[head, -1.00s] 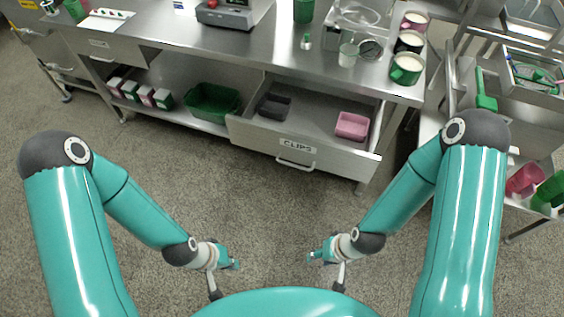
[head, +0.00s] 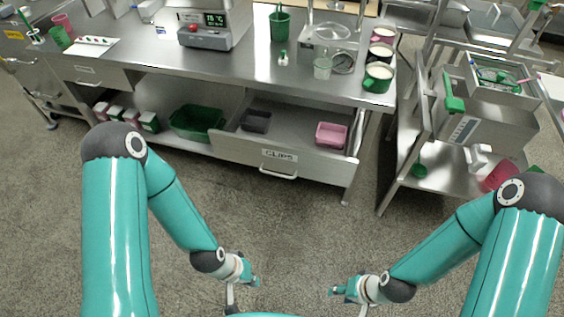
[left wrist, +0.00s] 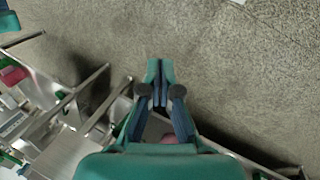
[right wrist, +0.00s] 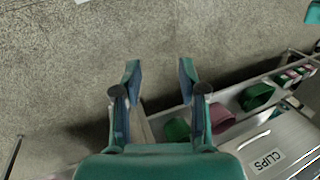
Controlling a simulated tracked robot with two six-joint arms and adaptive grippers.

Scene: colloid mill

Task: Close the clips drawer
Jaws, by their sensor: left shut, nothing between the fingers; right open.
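The clips drawer (head: 310,159) is pulled out from under the steel counter. Its front carries a "CLIPS" label and a bar handle (head: 278,174). A dark bin (head: 256,121) and a pink bin (head: 331,135) sit inside it. My left gripper (head: 256,281) is shut and empty, low in front of the drawer and apart from it. It shows closed in the left wrist view (left wrist: 161,66). My right gripper (head: 334,291) is open and empty, also in front of the drawer and apart from it. Its spread fingers show in the right wrist view (right wrist: 160,72).
A green bin (head: 197,122) and several small boxes stand on the shelf left of the drawer. A scale (head: 216,28), a green mug (head: 378,77) and other items stand on the counter. A steel cart (head: 455,170) stands to the right. The floor before the drawer is clear.

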